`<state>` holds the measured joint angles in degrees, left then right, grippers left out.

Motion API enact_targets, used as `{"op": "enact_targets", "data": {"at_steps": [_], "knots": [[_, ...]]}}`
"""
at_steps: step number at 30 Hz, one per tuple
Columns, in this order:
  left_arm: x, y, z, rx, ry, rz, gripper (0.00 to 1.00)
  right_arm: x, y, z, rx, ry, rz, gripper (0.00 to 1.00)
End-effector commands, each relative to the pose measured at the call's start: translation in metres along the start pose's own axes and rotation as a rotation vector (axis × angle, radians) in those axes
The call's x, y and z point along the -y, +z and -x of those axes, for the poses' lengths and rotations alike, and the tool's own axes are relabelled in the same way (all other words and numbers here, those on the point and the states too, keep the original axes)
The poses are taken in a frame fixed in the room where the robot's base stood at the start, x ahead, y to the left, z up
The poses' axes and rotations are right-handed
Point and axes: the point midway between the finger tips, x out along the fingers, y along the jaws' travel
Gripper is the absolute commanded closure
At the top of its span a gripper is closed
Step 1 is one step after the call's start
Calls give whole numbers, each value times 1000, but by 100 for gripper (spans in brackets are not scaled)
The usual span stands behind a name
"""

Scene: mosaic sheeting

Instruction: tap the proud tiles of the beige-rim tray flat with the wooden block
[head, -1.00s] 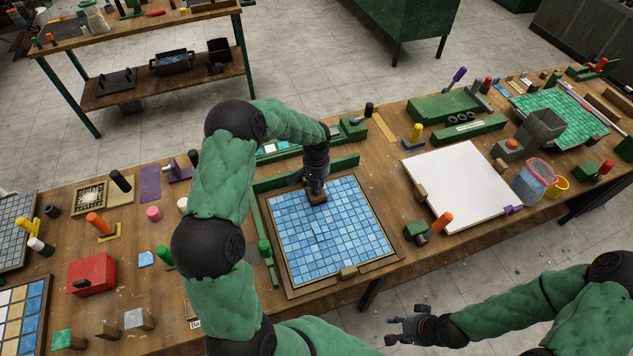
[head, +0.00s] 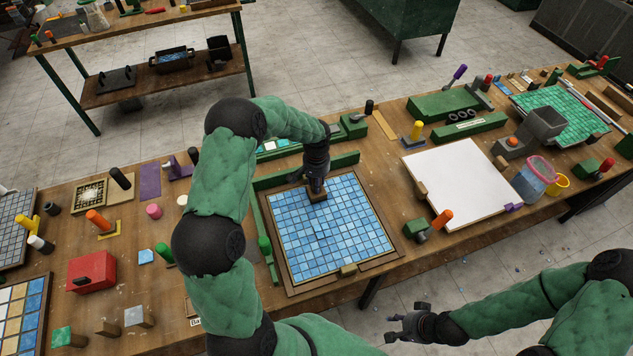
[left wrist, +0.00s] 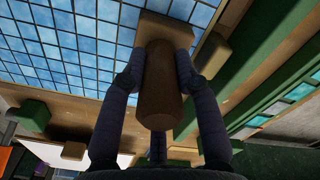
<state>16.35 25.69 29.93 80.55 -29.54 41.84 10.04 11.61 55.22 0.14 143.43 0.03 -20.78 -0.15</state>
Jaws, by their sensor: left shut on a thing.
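The beige-rim tray (head: 291,281) lies on the bench, filled with a grid of blue tiles (head: 320,240). My left gripper (head: 315,187) is over the tray's far edge, pointing down. It is shut on the handle of the wooden block (left wrist: 160,95), whose flat base (left wrist: 178,32) is at the tiles in the left wrist view. I cannot tell whether the block touches them. A tile near the middle of the grid looks slightly raised or tilted. My right gripper (head: 392,328) hangs open and empty in front of the bench, over the floor.
A green bar (head: 335,168) runs behind the tray and another green piece (head: 267,247) stands at its left. A white board (head: 460,185) lies to the right. A red box (head: 91,272) and several handled tools stand to the left.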

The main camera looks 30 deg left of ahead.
Motion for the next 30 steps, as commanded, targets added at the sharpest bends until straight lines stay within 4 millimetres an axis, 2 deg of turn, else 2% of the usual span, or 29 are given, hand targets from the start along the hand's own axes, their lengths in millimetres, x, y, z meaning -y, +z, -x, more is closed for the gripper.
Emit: {"op": "enact_targets", "data": {"at_steps": [30], "knots": [[0, 0, -10, -1, 0, 0, 95, -3, 0, -7, 0, 0, 0, 60]]}}
